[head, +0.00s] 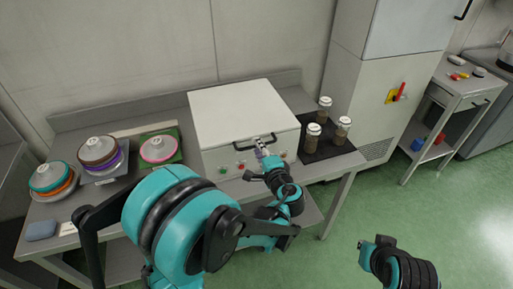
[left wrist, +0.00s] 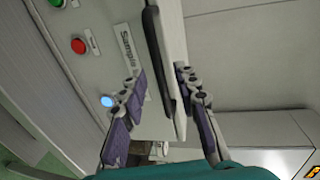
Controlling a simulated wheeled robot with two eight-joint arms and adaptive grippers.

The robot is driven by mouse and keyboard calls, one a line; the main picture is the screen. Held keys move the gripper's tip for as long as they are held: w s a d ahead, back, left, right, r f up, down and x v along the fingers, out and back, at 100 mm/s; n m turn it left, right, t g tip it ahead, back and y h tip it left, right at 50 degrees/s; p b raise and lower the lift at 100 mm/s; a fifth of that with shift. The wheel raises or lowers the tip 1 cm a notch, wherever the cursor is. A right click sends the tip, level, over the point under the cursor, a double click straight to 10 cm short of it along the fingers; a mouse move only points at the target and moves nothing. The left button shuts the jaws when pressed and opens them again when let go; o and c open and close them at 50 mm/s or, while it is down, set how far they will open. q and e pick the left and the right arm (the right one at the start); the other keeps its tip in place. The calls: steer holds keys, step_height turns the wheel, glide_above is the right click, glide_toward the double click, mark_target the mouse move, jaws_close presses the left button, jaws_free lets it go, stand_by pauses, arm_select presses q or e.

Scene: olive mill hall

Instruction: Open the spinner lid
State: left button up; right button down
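The spinner is a white box (head: 236,108) on the bench with a flat closed lid and a black bar handle (head: 240,146) along its front edge. In the left wrist view the handle (left wrist: 156,58) runs from the top down towards the fingers. My left gripper (head: 262,147) is at the handle's right part in the head view. In the left wrist view the left gripper (left wrist: 164,90) is open, one finger on each side of the handle; I cannot tell whether they touch it. A part of my right arm shows at lower right; its gripper cannot be made out.
Buttons sit on the spinner's front, including a red one (left wrist: 78,46). Jars (head: 313,133) stand on a dark mat (head: 322,150) right of the spinner. Stacked coloured discs (head: 99,150) stand to its left. A blue-grey object (head: 41,230) lies at the bench's front left.

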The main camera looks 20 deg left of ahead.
arm_select(q)
steer(key=shift+x, duration=1.2)
steer(key=shift+c, duration=0.4)
jaws_close()
steer(key=shift+r, duration=0.1)
